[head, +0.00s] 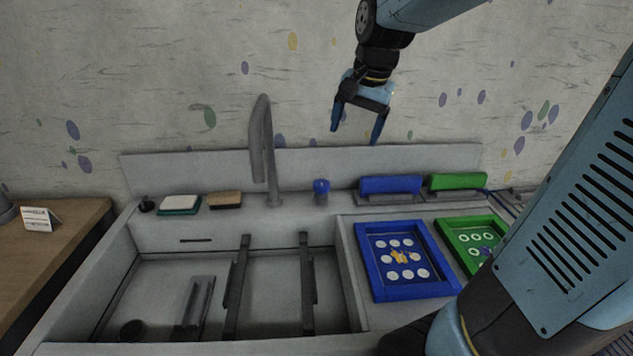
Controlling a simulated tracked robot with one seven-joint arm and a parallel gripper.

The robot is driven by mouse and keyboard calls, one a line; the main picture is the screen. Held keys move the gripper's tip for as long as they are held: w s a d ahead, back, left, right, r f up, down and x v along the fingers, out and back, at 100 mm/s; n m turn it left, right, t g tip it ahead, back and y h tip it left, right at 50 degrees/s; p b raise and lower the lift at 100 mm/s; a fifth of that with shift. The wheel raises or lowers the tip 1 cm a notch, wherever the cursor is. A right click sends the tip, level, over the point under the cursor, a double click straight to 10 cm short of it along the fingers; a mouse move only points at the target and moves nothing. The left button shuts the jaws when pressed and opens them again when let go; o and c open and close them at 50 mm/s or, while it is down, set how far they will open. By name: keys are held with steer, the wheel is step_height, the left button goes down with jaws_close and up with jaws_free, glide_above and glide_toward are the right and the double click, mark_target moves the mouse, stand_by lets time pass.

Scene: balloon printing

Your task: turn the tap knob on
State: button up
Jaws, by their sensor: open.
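The tap (262,150) is a tall grey curved spout at the back of the sink. A blue round knob (321,186) sits on a grey base to the right of the spout, on the sink's back ledge. I cannot tell from this view whether the knob is turned. My gripper (357,137) points down with its blue-tipped fingers apart and nothing between them. It hangs above the knob and slightly to its right, clear of it.
The grey sink basin (270,330) holds dark rails. A blue frame (376,268) and a green frame (446,237) lie to the right. Blue (391,185) and green (457,181) blocks stand behind them. A sponge (180,203) and a brown block (225,199) lie left of the tap.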

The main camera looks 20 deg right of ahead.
steer(key=w+f+m+g, duration=0.1)
steer(key=w+f+m, duration=0.15)
steer(key=w, duration=0.35)
steer(key=w+f+m+g, duration=0.1)
steer(key=w+f+m, duration=0.15)
steer(key=w, duration=0.35)
steer(key=m+g+h, duration=0.1)
steer(key=m, duration=0.4)
glide_toward(321, 182)
step_height(321, 182, down, 10)
steer(key=shift+w+r, duration=0.1)
steer(key=shift+r, duration=0.15)
steer(key=shift+c, duration=0.4)
